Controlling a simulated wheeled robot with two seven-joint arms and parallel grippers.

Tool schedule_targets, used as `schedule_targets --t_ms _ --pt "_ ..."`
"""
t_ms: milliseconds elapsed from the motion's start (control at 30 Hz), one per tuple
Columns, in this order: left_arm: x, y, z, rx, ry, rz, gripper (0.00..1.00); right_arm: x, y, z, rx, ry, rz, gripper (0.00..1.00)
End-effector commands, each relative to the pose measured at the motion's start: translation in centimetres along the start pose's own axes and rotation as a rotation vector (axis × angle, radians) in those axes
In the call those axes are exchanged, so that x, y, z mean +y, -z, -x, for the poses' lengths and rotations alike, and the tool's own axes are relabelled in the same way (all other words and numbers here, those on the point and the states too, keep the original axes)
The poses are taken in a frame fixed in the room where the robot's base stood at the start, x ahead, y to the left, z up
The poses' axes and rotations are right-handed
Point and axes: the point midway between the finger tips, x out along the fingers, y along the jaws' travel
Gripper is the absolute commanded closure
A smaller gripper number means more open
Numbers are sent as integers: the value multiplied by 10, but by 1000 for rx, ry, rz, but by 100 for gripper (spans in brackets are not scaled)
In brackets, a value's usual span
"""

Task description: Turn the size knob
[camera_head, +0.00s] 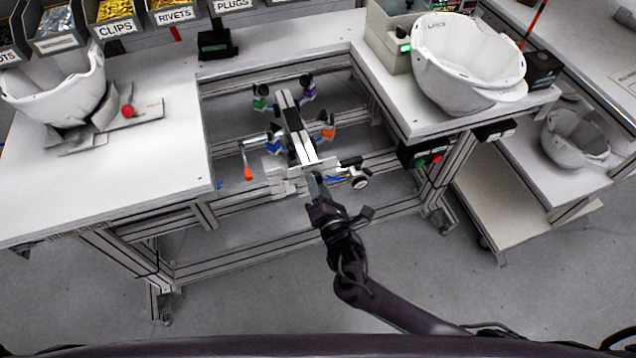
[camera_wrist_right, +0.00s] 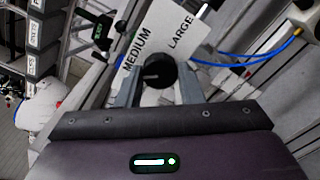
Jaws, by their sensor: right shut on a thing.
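The black size knob (camera_wrist_right: 153,73) shows in the right wrist view, on a white plate (camera_wrist_right: 172,36) marked MEDIUM and LARGE. A light mark on the knob points to the left, below the word MEDIUM. My right gripper (camera_wrist_right: 158,90) has a finger on each side of the knob and is shut on it. In the head view my right gripper (camera_head: 314,184) reaches the near end of the fixture (camera_head: 297,130) between the benches; the knob is hidden there. My left gripper is not in view.
A white helmet shell (camera_head: 468,60) stands on the right bench, another (camera_head: 58,92) on the left bench beside a red ball-ended lever (camera_head: 128,111). A third shell (camera_head: 575,135) lies on a lower right surface. A blue hose (camera_wrist_right: 250,60) runs right of the plate.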

Motion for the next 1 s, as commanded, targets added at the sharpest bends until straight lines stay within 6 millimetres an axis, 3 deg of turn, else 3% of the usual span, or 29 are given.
schedule_targets --t_ms 600,1000 --pt "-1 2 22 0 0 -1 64 0 0 0 4 1 576 89" --pt "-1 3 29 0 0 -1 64 0 1 1 4 0 822 89"
